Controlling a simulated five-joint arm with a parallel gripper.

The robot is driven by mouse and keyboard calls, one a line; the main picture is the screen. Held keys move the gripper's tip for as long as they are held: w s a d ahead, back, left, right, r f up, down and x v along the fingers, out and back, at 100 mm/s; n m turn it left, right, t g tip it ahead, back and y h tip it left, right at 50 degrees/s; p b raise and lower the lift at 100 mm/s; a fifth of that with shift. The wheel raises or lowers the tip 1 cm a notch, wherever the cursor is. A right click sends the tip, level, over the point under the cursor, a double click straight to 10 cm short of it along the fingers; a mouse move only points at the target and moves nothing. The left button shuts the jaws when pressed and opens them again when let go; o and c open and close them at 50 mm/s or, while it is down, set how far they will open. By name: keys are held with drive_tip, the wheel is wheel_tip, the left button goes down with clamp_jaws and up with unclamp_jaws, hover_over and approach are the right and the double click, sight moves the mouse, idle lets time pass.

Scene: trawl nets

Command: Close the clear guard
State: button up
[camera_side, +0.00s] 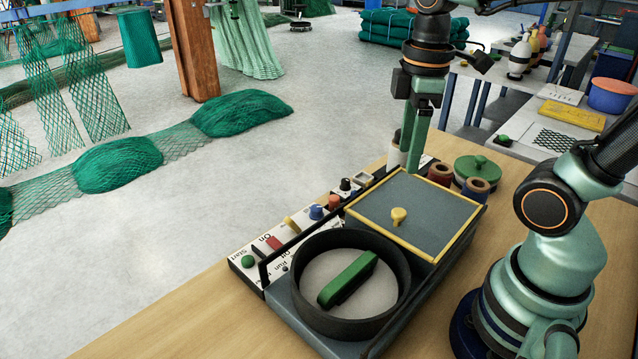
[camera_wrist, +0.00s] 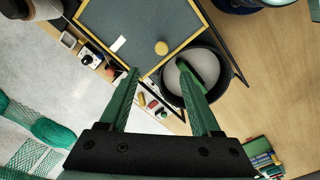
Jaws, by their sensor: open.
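The clear guard (camera_side: 425,200) is a flat, grey-looking panel with a yellow border and a yellow knob (camera_side: 398,216). It lies over the back part of the machine and also fills the upper middle of the wrist view (camera_wrist: 125,30). The round black-rimmed well (camera_side: 318,246) in front of it is uncovered, with a green bar (camera_side: 347,279) inside. My gripper (camera_side: 412,160) points down above the guard's far end in the side view, apart from the knob. Its two green fingers (camera_wrist: 158,69) are spread with nothing between them.
Black rails (camera_side: 268,250) run along the machine's sides. A control strip (camera_side: 253,257) with buttons and knobs borders its left. Brown spools (camera_side: 440,175) and a green lidded pot (camera_side: 477,170) stand behind. The wooden tabletop (camera_side: 190,312) is clear at the front left.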

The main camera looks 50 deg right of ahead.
sight(399, 211)
wheel_tip(399, 211, down, 12)
drive_tip(key=shift+s+f, duration=0.1)
idle(0.5)
clamp_jaws()
idle(1.4)
